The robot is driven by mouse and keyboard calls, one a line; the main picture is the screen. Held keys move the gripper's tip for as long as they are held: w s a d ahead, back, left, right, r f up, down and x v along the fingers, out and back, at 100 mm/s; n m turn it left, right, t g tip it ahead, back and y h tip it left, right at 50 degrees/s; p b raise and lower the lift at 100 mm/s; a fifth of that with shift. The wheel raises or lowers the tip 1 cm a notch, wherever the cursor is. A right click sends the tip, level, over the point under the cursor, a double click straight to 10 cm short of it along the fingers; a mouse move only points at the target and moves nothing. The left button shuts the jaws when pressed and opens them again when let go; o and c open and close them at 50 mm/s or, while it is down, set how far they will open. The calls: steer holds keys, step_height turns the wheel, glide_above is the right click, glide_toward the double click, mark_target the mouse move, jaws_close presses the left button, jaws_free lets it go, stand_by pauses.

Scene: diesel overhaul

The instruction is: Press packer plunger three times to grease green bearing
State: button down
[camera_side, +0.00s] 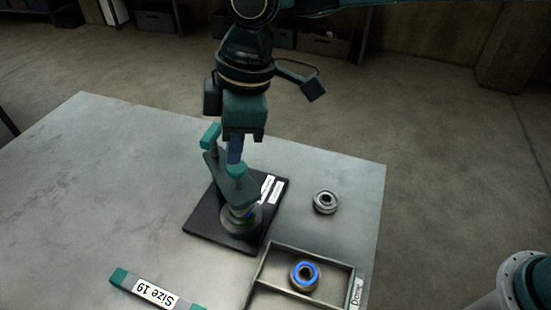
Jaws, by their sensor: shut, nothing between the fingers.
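The bearing packer (236,190) is a teal fixture on a black base plate (207,215) on the metal table. Its teal plunger knob (237,171) is at the top, directly under my gripper. My gripper (235,160) points down with its blue fingers shut and empty. The fingertips are at the knob; I cannot tell whether they touch it. A bearing with a small strip of green showing (248,213) sits in the packer's round grey base. Most of it is hidden by the teal part above.
A tray (307,249) labelled "Done" holds a bearing with a blue ring (304,276). A plain grey bearing (326,202) lies on the table to the right. The left side of the table (100,190) is clear.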

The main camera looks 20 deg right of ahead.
mark_target(236, 167)
steer(key=shift+f, duration=0.2)
steer(key=shift+f, duration=0.35)
steer(key=shift+f, duration=0.95)
steer(key=shift+r, duration=0.15)
steer(key=shift+a+v, duration=0.25)
steer(key=shift+v, duration=1.05)
steer(key=shift+r, duration=0.2)
steer(key=shift+a+v, duration=0.25)
steer(key=shift+v, duration=0.95)
steer(key=shift+a+v, duration=0.25)
steer(key=shift+v, duration=0.9)
